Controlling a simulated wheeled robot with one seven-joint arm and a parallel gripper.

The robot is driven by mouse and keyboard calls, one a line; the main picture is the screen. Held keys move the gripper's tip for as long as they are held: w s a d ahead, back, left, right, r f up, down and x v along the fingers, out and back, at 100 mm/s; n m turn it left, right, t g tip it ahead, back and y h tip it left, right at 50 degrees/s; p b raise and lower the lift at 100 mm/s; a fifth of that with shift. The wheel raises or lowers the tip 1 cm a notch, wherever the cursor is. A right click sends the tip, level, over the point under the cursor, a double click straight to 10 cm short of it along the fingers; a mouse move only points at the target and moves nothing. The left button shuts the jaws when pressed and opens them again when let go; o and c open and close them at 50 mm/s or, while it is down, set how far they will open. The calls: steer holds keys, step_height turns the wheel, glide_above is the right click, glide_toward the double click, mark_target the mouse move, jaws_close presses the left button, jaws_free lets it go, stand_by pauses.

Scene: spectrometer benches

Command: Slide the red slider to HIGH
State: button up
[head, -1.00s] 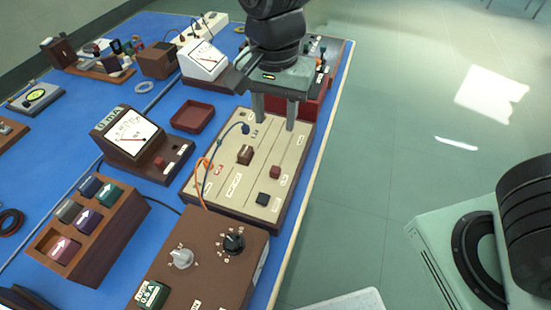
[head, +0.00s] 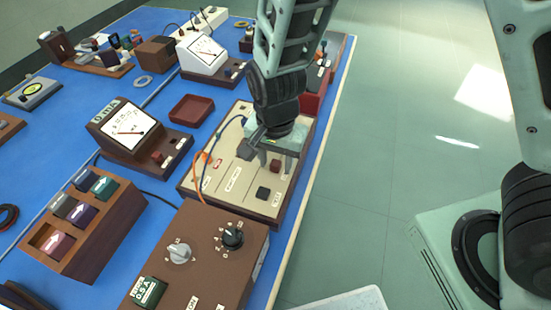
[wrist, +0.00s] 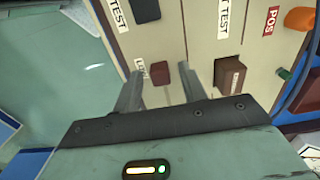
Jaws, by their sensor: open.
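The red slider (head: 275,167) is a small dark-red block on the beige-topped panel box (head: 216,184). In the wrist view the red slider (wrist: 159,73) shows between my two fingertips, with a small label, probably LOW, beside it. My gripper (head: 275,163) is open above the panel, fingers pointing down, one on each side of the slider. In the wrist view my gripper (wrist: 158,76) shows a gap on both sides of the slider; whether a finger touches it I cannot tell. No HIGH label is legible.
A brown block (wrist: 229,75) is close beside one finger. A brown dial box (head: 200,250) stands in front. Open floor lies right of the bench.

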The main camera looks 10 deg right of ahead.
jaws_close()
steer(key=w+d, duration=0.2)
steer(key=w, duration=0.1)
steer(key=w+d, duration=0.2)
steer(key=w, duration=0.2)
steer(key=w+d+p, duration=0.1)
steer(key=w+d, duration=0.2)
steer(key=shift+w, duration=0.2)
steer(key=shift+r, duration=0.1)
jaws_free()
steer(key=shift+w, duration=0.1)
steer(key=shift+r, duration=0.1)
step_height(320, 180, up, 17)
